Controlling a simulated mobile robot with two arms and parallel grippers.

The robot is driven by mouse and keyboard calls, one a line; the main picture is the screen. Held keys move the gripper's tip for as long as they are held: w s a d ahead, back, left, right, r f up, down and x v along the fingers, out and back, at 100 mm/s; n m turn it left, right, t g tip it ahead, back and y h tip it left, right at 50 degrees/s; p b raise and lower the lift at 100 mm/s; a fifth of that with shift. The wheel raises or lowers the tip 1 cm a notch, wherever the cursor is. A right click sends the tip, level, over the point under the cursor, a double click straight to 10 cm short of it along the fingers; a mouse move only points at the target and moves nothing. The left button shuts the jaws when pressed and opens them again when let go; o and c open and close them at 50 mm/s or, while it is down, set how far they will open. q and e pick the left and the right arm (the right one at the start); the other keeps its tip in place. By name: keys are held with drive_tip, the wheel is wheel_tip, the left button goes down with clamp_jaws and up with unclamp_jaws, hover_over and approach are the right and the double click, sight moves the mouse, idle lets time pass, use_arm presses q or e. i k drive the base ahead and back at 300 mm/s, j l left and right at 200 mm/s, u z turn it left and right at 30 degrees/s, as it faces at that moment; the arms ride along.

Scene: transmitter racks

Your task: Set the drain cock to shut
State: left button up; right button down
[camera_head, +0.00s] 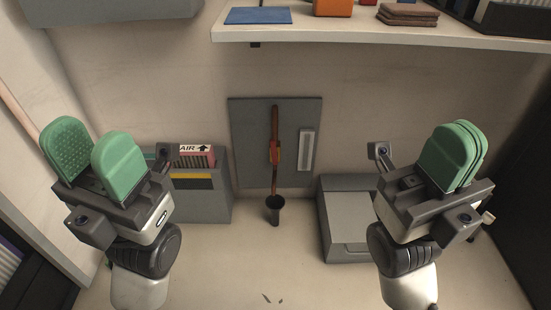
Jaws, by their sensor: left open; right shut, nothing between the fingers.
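The drain cock (275,151) sits on a thin copper-brown vertical pipe (275,122) in front of a grey wall panel (250,115), in the middle of the head view. Its red handle looks roughly upright, in line with the pipe; its exact setting is too small to tell. A dark cup (274,208) stands under the pipe's lower end. My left gripper (94,155), with green finger pads, is open and empty at the left, well apart from the cock. My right gripper (455,155) is shut and empty at the right, also apart from it.
A pale shelf (370,36) with several items juts out above. A grey box (203,195) with an AIR label (195,148) stands left of the pipe. A low grey case (346,215) stands right. A pale plate (306,150) is on the panel. The space before the panel is clear.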

sight(274, 154)
drive_tip(key=i+l+z, duration=0.15)
drive_tip(key=l, duration=0.2)
drive_tip(key=i+l+z, duration=0.15)
drive_tip(key=l, duration=0.2)
drive_tip(key=i+l+z, duration=0.15)
drive_tip(key=i+l, duration=0.05)
drive_tip(key=l, duration=0.1)
